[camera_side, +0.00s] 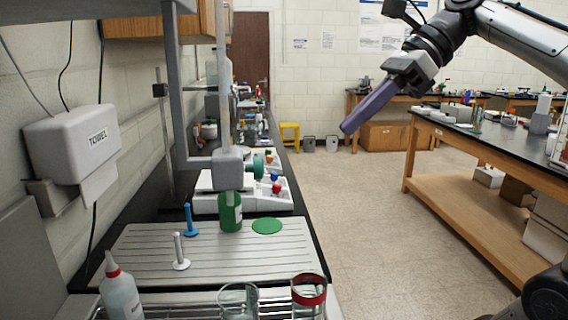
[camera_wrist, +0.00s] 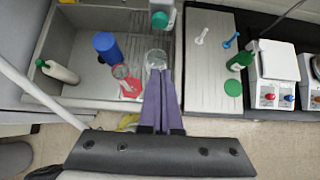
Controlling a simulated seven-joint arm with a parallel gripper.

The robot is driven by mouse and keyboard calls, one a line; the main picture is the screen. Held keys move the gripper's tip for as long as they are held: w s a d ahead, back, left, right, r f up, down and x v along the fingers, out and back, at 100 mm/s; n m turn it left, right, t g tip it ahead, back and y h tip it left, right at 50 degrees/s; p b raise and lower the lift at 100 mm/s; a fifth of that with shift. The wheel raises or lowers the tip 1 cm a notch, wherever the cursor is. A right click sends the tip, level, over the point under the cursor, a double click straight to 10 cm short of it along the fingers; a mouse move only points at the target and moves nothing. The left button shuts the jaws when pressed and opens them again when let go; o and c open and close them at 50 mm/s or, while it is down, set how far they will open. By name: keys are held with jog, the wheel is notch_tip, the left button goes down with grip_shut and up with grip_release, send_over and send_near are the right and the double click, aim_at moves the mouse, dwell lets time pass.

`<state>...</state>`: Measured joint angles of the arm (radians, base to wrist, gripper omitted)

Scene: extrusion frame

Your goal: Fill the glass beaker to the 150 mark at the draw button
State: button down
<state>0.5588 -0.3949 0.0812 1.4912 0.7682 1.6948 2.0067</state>
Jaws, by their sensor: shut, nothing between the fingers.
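A clear glass beaker (camera_side: 238,300) stands at the front of the bench in the side view. It also shows just beyond my fingertips in the wrist view (camera_wrist: 156,58). Its marks and any water level cannot be read. A grey dispenser head (camera_side: 228,167) with a teal-green button (camera_side: 258,166) hangs above the beaker's area. The button shows at the top of the wrist view (camera_wrist: 159,19). My gripper (camera_side: 346,128) is shut and empty, its purple fingers raised in free air right of the bench. It is apart from both beaker and button.
A red-banded glass (camera_side: 308,292) stands beside the beaker. A blue cylinder (camera_wrist: 106,46) and a white bottle (camera_wrist: 60,72) are in the sink area. The ribbed board (camera_side: 130,250) bears white and blue pegs and a green bottle (camera_side: 230,212).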

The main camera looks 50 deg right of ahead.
aim_at(258, 168)
jog(key=w+a+r+x, duration=0.1)
jog(key=r+x, duration=0.1)
jog(key=x, duration=1)
jog(key=shift+w+a+f, duration=0.2)
jog(key=shift+w+a, duration=0.1)
jog(key=shift+w+a, duration=0.65)
dwell(5.8)
